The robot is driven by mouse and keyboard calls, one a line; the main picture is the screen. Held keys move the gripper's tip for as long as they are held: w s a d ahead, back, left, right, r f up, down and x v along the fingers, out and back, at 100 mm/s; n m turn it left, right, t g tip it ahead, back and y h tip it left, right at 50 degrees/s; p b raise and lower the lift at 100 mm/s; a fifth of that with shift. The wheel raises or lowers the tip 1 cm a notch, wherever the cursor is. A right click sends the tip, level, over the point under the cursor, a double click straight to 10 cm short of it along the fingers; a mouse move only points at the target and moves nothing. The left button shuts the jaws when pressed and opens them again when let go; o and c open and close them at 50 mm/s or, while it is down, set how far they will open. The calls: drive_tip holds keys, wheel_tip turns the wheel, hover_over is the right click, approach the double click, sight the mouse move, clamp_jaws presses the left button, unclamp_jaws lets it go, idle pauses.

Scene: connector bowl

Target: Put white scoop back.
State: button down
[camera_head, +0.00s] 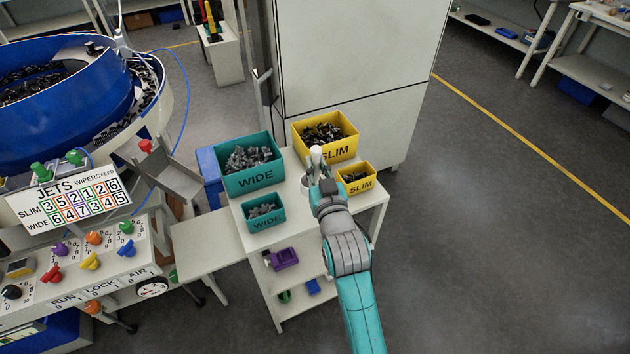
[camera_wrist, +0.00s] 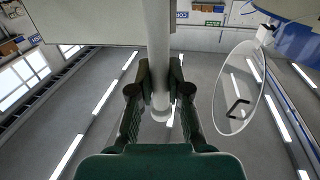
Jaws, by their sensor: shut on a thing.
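The white scoop (camera_head: 316,157) stands up from my gripper (camera_head: 321,183), above the back part of the small white table. In the wrist view, its pale shaft (camera_wrist: 158,45) runs down between the two dark fingers of my gripper (camera_wrist: 160,84), which are shut on it. A white cup-like piece (camera_head: 305,184) shows just left of my gripper; my gripper and arm partly hide it. I cannot tell whether the scoop touches this piece or the table.
Teal WIDE bins, large (camera_head: 250,181) and small (camera_head: 263,227), stand to the left on the table (camera_head: 291,234). Yellow SLIM bins, large (camera_head: 340,150) and small (camera_head: 357,187), stand behind and right. A tall pale cabinet (camera_head: 355,55) is behind. Open floor lies right.

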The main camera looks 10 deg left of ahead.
sight(317, 182)
drive_tip(key=shift+f, duration=2.5)
drive_tip(key=c, duration=1.1)
unclamp_jaws()
drive_tip(key=shift+c, duration=0.2)
drive_tip(key=shift+r, duration=0.2)
drive_tip(key=v, duration=1.2)
drive_tip(key=shift+f, duration=0.1)
